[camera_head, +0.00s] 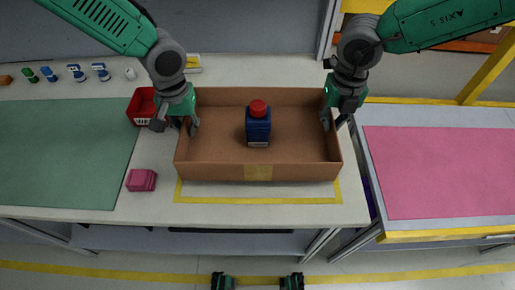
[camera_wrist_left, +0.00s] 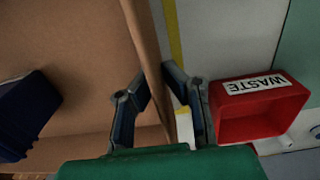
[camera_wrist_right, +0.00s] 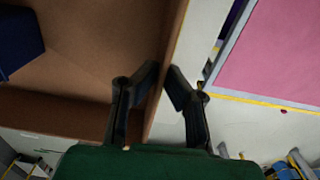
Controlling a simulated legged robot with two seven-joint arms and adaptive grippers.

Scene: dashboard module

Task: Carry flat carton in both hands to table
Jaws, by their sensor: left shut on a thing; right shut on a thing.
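The flat carton (camera_head: 200,171) is a shallow open brown box on the white table (camera_head: 100,209), by a yellow taped outline. A blue bottle with a red cap (camera_head: 258,124) stands inside it. My left gripper (camera_head: 178,124) is shut on the carton's left wall; the left wrist view shows its fingers (camera_wrist_left: 162,100) on both sides of that wall. My right gripper (camera_head: 338,112) is shut on the right wall, and the right wrist view shows its fingers (camera_wrist_right: 162,92) around it too. I cannot tell whether the carton's underside touches the table.
A red waste bin (camera_wrist_left: 260,105) stands close beside my left gripper. A pink block (camera_head: 141,180) and a green mat (camera_head: 65,150) lie left of the carton. To the right, across a narrow gap, is a second table with a clear pink mat (camera_head: 435,170).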

